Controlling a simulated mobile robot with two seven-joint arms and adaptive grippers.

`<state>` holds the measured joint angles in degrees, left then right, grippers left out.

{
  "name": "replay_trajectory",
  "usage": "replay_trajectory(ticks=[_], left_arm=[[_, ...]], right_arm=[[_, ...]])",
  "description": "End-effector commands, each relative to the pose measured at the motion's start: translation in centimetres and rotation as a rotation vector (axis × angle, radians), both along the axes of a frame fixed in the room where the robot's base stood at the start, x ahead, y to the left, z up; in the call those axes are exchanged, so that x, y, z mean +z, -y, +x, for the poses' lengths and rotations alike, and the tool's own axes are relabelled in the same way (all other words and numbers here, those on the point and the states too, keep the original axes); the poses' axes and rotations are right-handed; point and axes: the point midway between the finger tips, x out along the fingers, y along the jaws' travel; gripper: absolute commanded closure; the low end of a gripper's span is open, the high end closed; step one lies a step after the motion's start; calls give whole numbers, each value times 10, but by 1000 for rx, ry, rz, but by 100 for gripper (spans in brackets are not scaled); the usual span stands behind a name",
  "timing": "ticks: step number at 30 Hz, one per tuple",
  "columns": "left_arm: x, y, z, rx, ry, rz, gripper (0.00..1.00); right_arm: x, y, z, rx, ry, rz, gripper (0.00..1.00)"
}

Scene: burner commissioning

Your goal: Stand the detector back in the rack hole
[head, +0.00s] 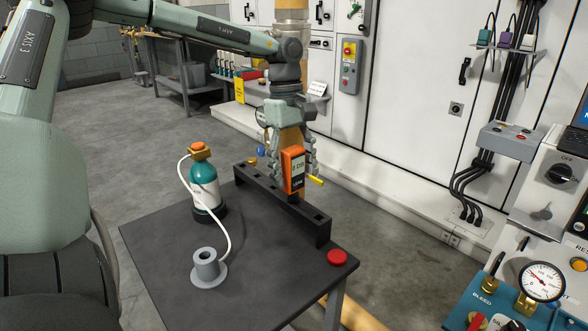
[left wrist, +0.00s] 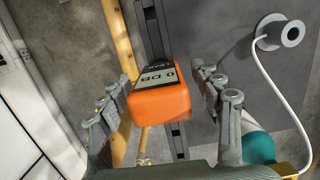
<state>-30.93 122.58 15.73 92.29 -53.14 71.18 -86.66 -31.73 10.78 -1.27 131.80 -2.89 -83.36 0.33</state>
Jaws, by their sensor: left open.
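The detector (head: 293,172) is an orange and black block with a small display. It stands nearly upright at the black rack (head: 322,226), its lower end at the rack's top; how deep it sits in a hole I cannot tell. In the left wrist view the detector (left wrist: 160,100) shows its orange top, with the rack (left wrist: 152,28) below it. My left gripper (head: 294,160) is open, with its fingers on either side of the detector. In the left wrist view, gaps show between the fingers (left wrist: 164,82) and the detector. My right gripper is out of view.
The dark table (head: 165,255) also carries a teal gas bottle (head: 204,185) with a white hose, a grey cup-shaped fitting (head: 207,267) and a red button (head: 337,257). A yellow pipe (head: 292,30) stands behind my gripper. A gauge panel (head: 541,282) is at right.

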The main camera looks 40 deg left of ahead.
Motion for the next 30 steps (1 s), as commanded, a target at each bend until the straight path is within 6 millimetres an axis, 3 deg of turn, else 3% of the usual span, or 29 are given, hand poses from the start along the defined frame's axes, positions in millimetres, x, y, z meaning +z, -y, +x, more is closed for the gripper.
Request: replay_trajectory(ticks=[8,21,30], left_arm=[[9,-1,1,0,3,1,36],[95,-13,2,2,4,1,36],[119,-17,2,0,1,0,36]], right_arm=[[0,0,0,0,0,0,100],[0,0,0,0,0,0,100],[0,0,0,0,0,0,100]])
